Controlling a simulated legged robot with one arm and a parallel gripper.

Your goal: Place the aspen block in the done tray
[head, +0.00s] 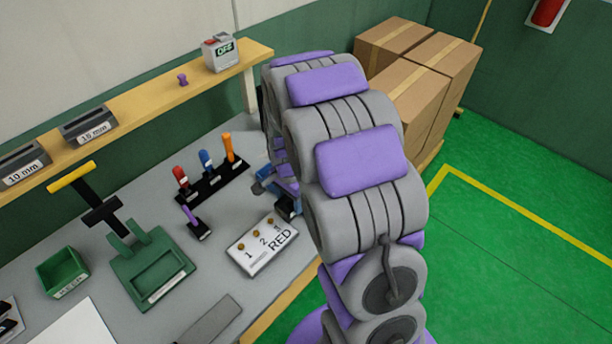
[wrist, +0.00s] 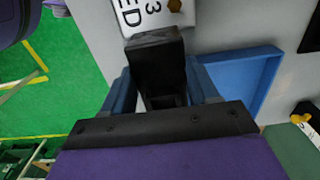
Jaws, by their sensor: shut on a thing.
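My gripper (wrist: 162,92) has blue fingers and is shut on a dark block (wrist: 157,62), held between them. No name shows on the block, so I cannot tell if it is the aspen block. In the head view my gripper (head: 274,187) is partly hidden by my arm, just beyond the white RED board (head: 262,243). The wrist view shows this board (wrist: 150,12) at the block's far end. A blue tray (wrist: 272,72) lies right of the gripper in the wrist view. I cannot read a done label.
A black rack (head: 213,184) with red, blue and orange handled tools stands behind the board. A small green bin (head: 62,272) is at the left. A wooden shelf (head: 150,93) runs behind. Cardboard boxes (head: 418,85) stand beyond the bench.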

